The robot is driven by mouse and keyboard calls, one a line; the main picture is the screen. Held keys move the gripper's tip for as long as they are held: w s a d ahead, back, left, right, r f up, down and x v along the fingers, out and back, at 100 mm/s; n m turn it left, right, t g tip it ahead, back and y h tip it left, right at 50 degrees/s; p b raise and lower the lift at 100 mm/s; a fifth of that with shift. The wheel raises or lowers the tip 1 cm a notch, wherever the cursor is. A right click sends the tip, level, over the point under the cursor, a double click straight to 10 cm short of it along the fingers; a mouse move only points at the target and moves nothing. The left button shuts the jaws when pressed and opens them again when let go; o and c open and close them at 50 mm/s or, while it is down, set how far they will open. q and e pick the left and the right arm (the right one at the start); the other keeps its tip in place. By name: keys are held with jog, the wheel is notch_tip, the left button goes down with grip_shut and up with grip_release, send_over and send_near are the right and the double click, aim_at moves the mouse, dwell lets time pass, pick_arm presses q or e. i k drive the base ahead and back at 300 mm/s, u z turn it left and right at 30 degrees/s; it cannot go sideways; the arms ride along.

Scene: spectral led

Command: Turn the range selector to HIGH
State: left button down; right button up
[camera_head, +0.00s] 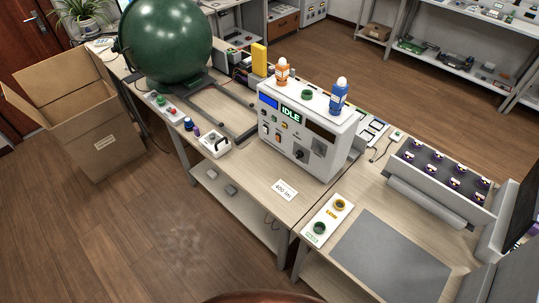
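A white bench instrument (303,130) stands on the wooden bench, with a lit green "IDLE" display (290,110) and a blue screen (268,102) on its front. A black rotary knob (301,154) sits low on that front panel, with small switches and buttons to its left. The panel lettering is too small to read, so I cannot tell which knob is the range selector or where it points. Neither of my grippers is in view.
A "400 lm" card (285,190) lies in front. A large green sphere (166,38) is at left. A grey mat (390,257) lies clear at front right.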

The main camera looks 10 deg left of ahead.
aim_at(299, 154)
jog(key=u, duration=2.05)
jog(key=i, duration=3)
jog(key=z, duration=3.4)
